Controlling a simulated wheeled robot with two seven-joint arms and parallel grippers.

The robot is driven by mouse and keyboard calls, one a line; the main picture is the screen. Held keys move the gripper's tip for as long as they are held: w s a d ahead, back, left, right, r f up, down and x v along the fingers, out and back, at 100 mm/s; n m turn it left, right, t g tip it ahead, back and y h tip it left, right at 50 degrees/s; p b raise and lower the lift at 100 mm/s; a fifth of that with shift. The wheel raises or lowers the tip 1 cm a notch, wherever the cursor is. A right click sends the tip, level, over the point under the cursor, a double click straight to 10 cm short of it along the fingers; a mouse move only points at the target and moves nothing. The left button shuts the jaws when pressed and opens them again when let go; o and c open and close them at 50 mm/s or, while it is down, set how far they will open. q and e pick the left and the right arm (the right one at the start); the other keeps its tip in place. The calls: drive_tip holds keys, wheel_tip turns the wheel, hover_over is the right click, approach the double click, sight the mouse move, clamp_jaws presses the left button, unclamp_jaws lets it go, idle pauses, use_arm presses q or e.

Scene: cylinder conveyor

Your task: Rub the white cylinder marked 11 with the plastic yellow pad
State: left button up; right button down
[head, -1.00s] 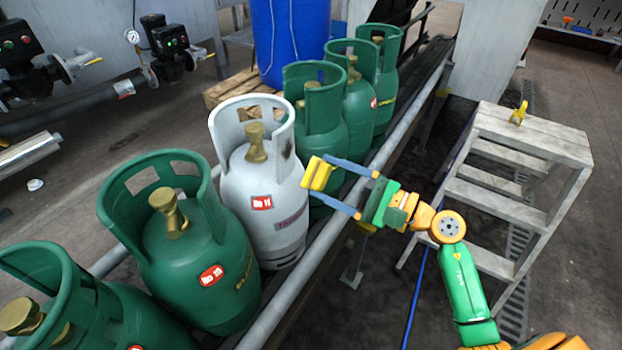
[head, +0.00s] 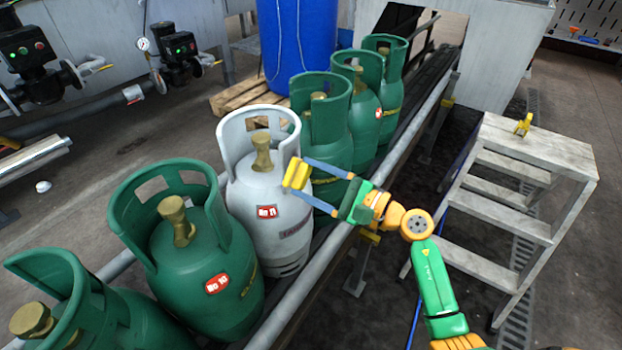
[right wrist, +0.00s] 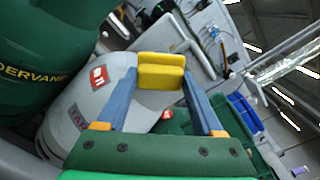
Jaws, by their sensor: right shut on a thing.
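The white cylinder (head: 272,235) with the red No 11 label stands upright on the conveyor between green cylinders. It also shows in the right wrist view (right wrist: 65,125), its label at upper middle. My right gripper (head: 300,182) is shut on the yellow pad (head: 297,172), which shows between the blue fingertips in the right wrist view (right wrist: 162,72). The pad overlaps the right edge of the white cylinder's upper body in the head view. I cannot tell whether they touch. My left gripper is not in view.
Green cylinders (head: 226,300) stand in the same row in front of and behind the white one. A metal rail (head: 318,268) runs along the conveyor's right side. A grey step stool (head: 540,150) with a yellow item (head: 523,124) on top stands at right.

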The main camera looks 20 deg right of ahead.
sight(312, 169)
drive_tip(key=shift+x, duration=0.8)
drive_tip(key=shift+b, duration=0.35)
drive_tip(key=shift+w+d+f+b, duration=0.3)
drive_tip(key=shift+w+d+b, duration=0.4)
drive_tip(key=shift+b, duration=0.4)
drive_tip(key=shift+w+d+r+b, duration=0.15)
drive_tip(key=shift+w+d+b, duration=0.2)
drive_tip(key=shift+d, duration=0.15)
drive_tip(key=b, duration=0.1)
drive_tip(key=w+d+b, duration=0.1)
drive_tip(key=b, duration=0.1)
drive_tip(key=shift+w+d, duration=0.2)
drive_tip(key=shift+d, duration=0.1)
drive_tip(key=shift+w+d+r+b, duration=0.1)
drive_tip(key=shift+w+d+b, duration=0.1)
drive_tip(key=shift+d+b, duration=0.3)
